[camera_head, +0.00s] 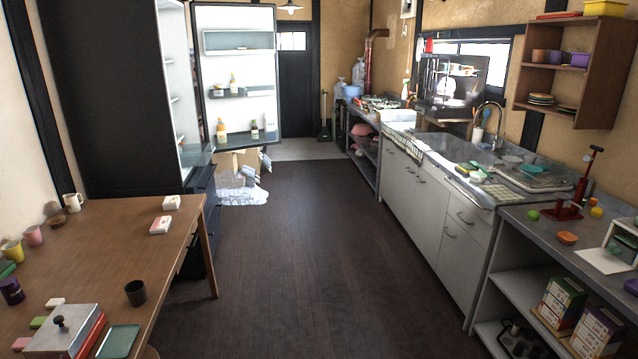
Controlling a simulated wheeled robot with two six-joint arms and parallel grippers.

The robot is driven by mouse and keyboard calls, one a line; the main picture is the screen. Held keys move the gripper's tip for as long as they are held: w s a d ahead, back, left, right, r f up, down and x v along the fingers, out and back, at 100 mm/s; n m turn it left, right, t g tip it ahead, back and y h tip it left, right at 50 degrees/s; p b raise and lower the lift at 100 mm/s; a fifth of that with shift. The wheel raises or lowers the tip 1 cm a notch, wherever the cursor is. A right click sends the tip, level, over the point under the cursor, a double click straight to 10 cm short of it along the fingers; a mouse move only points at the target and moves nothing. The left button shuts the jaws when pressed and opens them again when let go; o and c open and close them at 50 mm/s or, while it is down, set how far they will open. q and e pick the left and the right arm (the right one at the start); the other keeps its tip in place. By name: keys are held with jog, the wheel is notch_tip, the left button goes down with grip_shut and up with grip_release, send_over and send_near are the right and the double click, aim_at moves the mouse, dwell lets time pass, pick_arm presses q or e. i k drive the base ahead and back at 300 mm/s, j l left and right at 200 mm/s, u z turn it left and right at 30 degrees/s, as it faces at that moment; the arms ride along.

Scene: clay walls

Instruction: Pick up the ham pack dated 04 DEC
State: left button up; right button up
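Two small whitish packs with reddish marks lie on the wooden table at the left: one pack (171,202) near its far right corner, the other pack (160,225) a little nearer. They may be ham packs, but no date is readable at this size, so I cannot tell which one bears 04 DEC. Neither of my grippers shows in the head view.
The wooden table (120,236) also holds cups, a dark tumbler (135,292), a lidded metal box (72,330) and a green tray (118,341). An open fridge door (238,65) stands beyond it. The dark floor (300,260) is clear between table and sink counter (435,190).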

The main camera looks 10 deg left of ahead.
aim_at(161, 225)
jog(key=i+j+u, duration=0.15)
jog(key=i+u, duration=0.15)
jog(key=i, duration=0.7)
jog(key=i+l+u, duration=0.1)
jog(key=i+u, duration=0.2)
jog(key=i, duration=0.7)
jog(key=i+u, duration=0.35)
jog(key=i+l+u, duration=0.15)
jog(key=i+u, duration=0.2)
jog(key=i, duration=0.15)
jog(key=i+l+u, duration=0.2)
jog(key=i+u, duration=0.2)
jog(key=i+l+u, duration=0.85)
